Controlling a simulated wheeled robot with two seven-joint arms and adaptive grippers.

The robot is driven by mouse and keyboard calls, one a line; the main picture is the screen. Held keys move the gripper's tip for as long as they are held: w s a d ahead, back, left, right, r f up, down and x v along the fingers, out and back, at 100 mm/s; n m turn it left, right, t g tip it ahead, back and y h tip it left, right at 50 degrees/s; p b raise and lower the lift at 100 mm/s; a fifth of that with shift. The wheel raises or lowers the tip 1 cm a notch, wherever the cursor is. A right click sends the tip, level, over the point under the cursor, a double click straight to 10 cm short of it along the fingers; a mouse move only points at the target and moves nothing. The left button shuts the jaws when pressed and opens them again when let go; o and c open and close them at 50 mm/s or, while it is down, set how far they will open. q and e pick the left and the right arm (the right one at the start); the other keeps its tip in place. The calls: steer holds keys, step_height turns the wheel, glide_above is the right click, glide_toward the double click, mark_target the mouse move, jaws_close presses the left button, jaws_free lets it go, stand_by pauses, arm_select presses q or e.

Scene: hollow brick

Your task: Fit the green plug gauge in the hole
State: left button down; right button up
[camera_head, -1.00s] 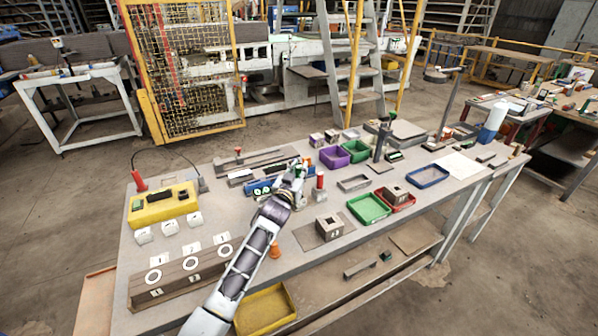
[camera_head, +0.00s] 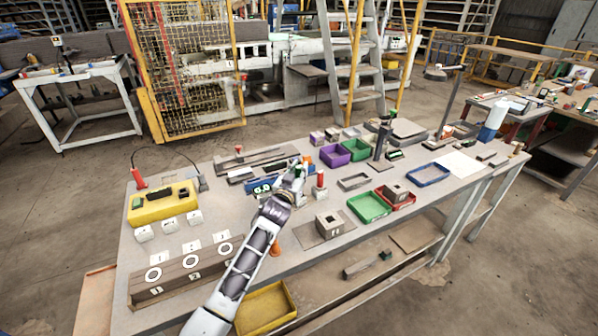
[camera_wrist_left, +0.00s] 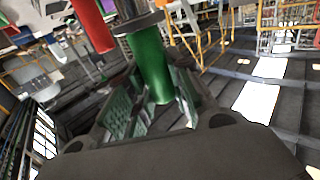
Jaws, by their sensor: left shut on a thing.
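My left gripper (camera_head: 290,182) is over the middle of the workbench, above its rear half. In the left wrist view its fingers are shut on the green plug gauge (camera_wrist_left: 152,68), a green cylinder with a grey metal collar at one end. In the head view the gripper mostly hides the gauge. A hollow grey brick (camera_head: 328,224) with a dark opening on top sits on a dark plate, in front and to the right of the gripper. A long brown block (camera_head: 190,272) with several ringed round holes and number cards lies at the front left. My right gripper is not in view.
A red cylinder (camera_head: 320,184) stands close right of the gripper; a blue block (camera_head: 260,188) is close left. Green (camera_head: 368,208), purple (camera_head: 334,155) and blue (camera_head: 428,175) trays lie to the right. A yellow box (camera_head: 162,204) stands at left.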

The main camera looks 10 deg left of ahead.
arm_select(q)
steer(key=shift+f+b, duration=0.45)
steer(key=shift+f, duration=0.2)
stand_by(0.7)
steer(key=shift+f+b, duration=1.2)
steer(key=shift+f, duration=0.65)
stand_by(1.6)
steer(key=c, duration=1.2)
jaws_free()
steer(key=shift+s, duration=0.1)
steer(key=shift+s+a, duration=0.2)
steer(key=shift+s, duration=1)
steer(key=shift+s+a, duration=0.2)
steer(key=shift+s, duration=1)
steer(key=shift+s+a, duration=0.2)
steer(key=shift+s, duration=1)
